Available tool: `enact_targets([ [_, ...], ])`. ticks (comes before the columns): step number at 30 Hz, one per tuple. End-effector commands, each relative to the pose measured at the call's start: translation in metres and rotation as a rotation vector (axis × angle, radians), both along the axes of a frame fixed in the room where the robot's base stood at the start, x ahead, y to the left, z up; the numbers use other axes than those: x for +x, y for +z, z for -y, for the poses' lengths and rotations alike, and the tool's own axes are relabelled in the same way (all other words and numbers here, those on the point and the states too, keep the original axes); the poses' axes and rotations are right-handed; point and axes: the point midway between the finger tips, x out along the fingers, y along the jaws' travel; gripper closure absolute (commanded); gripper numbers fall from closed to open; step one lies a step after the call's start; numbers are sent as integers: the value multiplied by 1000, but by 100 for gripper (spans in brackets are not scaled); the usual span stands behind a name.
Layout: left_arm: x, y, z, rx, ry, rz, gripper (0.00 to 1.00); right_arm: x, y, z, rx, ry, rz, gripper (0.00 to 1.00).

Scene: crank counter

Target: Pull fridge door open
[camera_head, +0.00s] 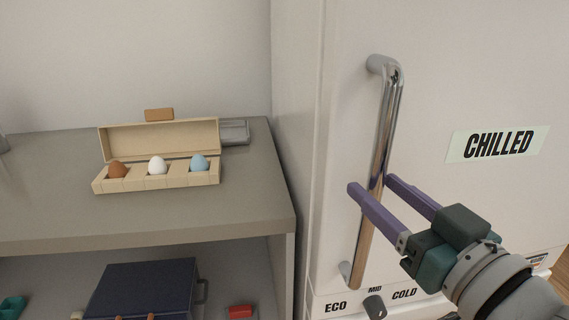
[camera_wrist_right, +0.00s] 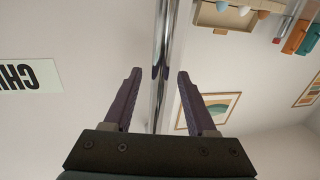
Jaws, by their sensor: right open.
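The white fridge door (camera_head: 440,95) fills the right of the head view and looks closed. Its chrome bar handle (camera_head: 388,120) stands upright near the door's left edge. My right gripper (camera_head: 370,186) is open, with its purple fingers reaching to either side of the handle's lower half. In the right wrist view the handle (camera_wrist_right: 161,60) runs between the two spread fingers (camera_wrist_right: 156,78), with a gap visible on each side. I cannot tell whether a finger touches the bar. My left gripper is not in view.
A counter (camera_head: 245,205) stands left of the fridge, bearing an open egg box (camera_head: 160,137) with three eggs. A dark blue box (camera_head: 150,285) sits on the shelf below. A dial (camera_head: 373,305) marked ECO, MID and COLD is under the handle. A CHILLED label (camera_head: 498,144) is on the door.

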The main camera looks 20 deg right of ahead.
Motion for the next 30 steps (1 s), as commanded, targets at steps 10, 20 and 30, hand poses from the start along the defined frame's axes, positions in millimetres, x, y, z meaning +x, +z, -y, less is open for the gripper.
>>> enact_targets([
  [10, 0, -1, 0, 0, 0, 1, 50, 18, -1, 1, 1, 0, -2, 43],
  [20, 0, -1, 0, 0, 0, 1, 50, 18, -1, 1, 1, 0, -2, 66],
  [30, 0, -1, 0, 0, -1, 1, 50, 18, -1, 0, 1, 0, -2, 100],
])
